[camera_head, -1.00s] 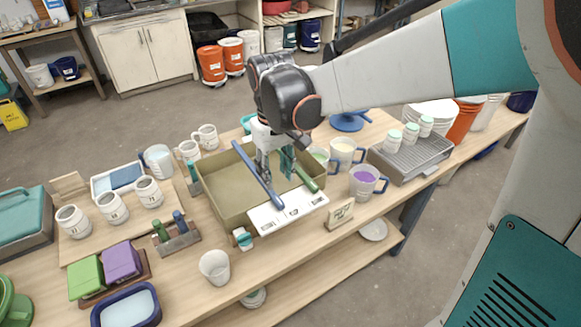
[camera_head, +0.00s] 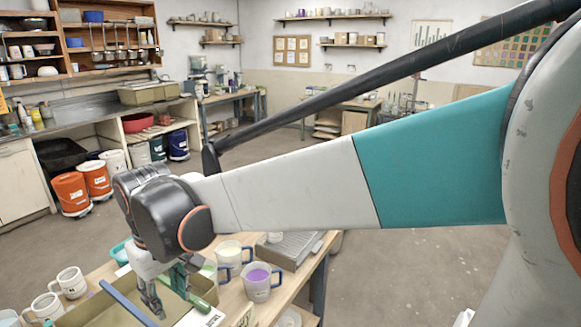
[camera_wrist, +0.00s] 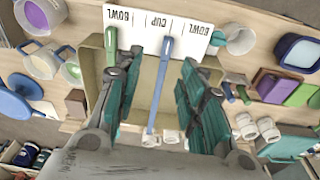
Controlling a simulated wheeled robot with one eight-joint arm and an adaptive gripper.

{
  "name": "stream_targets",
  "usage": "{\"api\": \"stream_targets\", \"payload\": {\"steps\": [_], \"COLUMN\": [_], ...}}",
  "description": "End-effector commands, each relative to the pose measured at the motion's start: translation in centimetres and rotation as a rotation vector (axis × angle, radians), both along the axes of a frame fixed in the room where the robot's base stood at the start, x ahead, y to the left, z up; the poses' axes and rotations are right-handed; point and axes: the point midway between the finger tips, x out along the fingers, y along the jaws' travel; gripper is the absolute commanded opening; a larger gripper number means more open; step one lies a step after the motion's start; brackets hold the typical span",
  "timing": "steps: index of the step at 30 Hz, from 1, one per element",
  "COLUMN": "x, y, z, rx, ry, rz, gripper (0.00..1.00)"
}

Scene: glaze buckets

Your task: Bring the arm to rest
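My arm reaches in from the right, with my gripper (camera_head: 166,288) low over the tan tray (camera_head: 85,316). In the wrist view my gripper (camera_wrist: 160,60) has its two teal-padded fingers spread apart with nothing clasped between them. A blue-handled tool (camera_head: 124,302) lies across the tray; in the wrist view this blue tool (camera_wrist: 158,90) shows in the gap between the fingers, seemingly below them. A green-handled tool (camera_head: 202,298) lies at the tray's right side, with its end beside the left finger in the wrist view. The white card marked BOWL, CUP, BOWL (camera_wrist: 155,27) lies along the tray edge.
A purple-filled cup (camera_head: 257,284) and a pale-filled cup (camera_head: 229,256) stand right of the tray. White mugs (camera_head: 68,283) stand left. A grey ribbed tray (camera_head: 290,250) is behind the cups. Open floor (camera_head: 400,270) lies right of the table.

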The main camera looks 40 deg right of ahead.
Motion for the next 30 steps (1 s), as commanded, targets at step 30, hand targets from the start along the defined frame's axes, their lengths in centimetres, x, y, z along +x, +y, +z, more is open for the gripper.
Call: {"api": "stream_targets", "payload": {"steps": [30], "x": [-11.5], "y": [-6.2], "z": [-2.5], "rx": [0.065], "ry": [-0.487], "rz": [-0.213], "gripper": [0.37]}}
